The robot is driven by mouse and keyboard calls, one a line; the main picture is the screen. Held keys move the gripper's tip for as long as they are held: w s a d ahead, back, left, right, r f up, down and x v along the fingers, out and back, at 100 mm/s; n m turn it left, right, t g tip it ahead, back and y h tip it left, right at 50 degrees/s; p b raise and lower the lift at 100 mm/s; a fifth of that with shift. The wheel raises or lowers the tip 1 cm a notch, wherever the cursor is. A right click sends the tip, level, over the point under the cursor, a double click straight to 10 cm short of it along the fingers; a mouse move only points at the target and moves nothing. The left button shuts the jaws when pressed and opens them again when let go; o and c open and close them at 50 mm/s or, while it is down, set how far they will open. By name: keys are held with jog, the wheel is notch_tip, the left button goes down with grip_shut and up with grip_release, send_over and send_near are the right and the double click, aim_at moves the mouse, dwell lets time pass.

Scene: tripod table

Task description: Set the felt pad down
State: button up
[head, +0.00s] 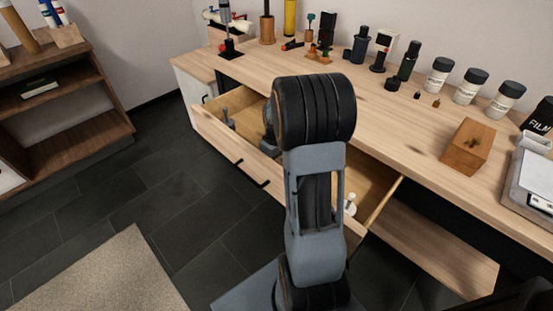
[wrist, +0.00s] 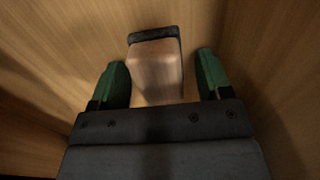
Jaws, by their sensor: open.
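In the wrist view, a small wooden block with a dark strip along its far edge, which looks like the felt pad (wrist: 153,35), lies on a wooden surface. My gripper (wrist: 162,60) is open, with one green finger on each side of the block. A gap shows on both sides, so the fingers do not grip it. In the head view, my arm stands in front of the open drawer (head: 222,131) and hides its middle, and I cannot make out the pad there.
The drawer holds a grey-handled item (head: 227,117) at its left and a white piece (head: 350,204) at its right. The worktop (head: 400,125) above carries several bottles, white jars (head: 438,75) and a wooden block (head: 468,146). A shelf (head: 60,85) stands left; dark floor lies between.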

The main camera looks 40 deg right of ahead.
notch_tip(320, 180, up, 11)
jog(key=p, duration=0.3)
jog(key=s+a+r+m+t, duration=0.1)
jog(key=s+a+r, duration=0.1)
jog(key=s+a, duration=0.4)
jog(key=s+a+r+m+t, duration=0.1)
jog(key=s+a, duration=0.4)
jog(key=a, duration=0.6)
jog(key=shift+s+a+r+t, duration=0.2)
jog(key=shift+s+r+t, duration=0.2)
jog(key=shift+t, duration=0.1)
notch_tip(320, 180, up, 22)
jog(key=p, duration=2.1)
jog(key=shift+s+a+r+t, duration=0.15)
jog(key=shift+a+t, duration=0.1)
jog(key=shift+t, duration=0.05)
